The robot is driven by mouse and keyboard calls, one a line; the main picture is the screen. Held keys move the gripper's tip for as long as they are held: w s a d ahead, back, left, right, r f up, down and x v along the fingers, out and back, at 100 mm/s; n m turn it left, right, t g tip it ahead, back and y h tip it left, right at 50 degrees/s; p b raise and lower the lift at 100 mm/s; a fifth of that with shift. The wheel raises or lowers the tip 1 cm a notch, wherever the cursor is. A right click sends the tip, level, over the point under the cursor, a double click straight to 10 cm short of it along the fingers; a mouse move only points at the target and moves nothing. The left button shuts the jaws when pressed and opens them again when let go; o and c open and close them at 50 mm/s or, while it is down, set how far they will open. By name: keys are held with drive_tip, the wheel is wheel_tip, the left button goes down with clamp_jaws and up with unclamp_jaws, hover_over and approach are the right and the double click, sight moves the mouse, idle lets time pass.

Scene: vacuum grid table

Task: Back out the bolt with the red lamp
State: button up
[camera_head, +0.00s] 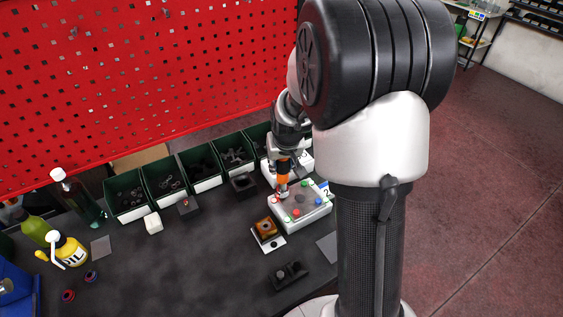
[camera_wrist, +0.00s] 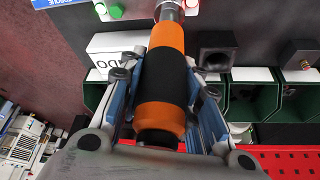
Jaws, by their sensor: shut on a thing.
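My gripper (camera_wrist: 165,110) is shut on an orange and black screwdriver-like tool (camera_wrist: 164,75). In the head view the tool (camera_head: 283,182) stands about upright below my gripper (camera_head: 283,160). Its lower end is over the back left part of a grey-topped white box (camera_head: 300,221). The box bears small red, green and blue spots. A red spot (camera_wrist: 191,4) shows beside the tool's metal shank in the wrist view, and a green one (camera_wrist: 113,11) lies to the left. The tool tip is cut off or hidden, so I cannot tell whether it sits on a bolt.
Green bins (camera_head: 161,178) line the back of the dark table (camera_head: 170,255) below a red perforated board (camera_head: 140,70). A brown block on a white plate (camera_head: 266,231) and a dark block (camera_head: 288,275) stand near the box. Bottles (camera_head: 68,249) stand at the left.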

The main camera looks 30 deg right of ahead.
drive_tip(key=shift+s+f+b, duration=0.2)
drive_tip(key=shift+f+b, duration=0.2)
drive_tip(key=shift+f, duration=0.15)
idle(1.4)
drive_tip(key=shift+s+r, duration=0.1)
drive_tip(key=shift+r, duration=0.05)
idle(0.8)
drive_tip(key=shift+r, duration=0.15)
idle(1.1)
drive_tip(key=shift+w+r+p, duration=0.3)
drive_tip(key=shift+r+p, duration=1.4)
drive_tip(key=shift+r, duration=0.55)
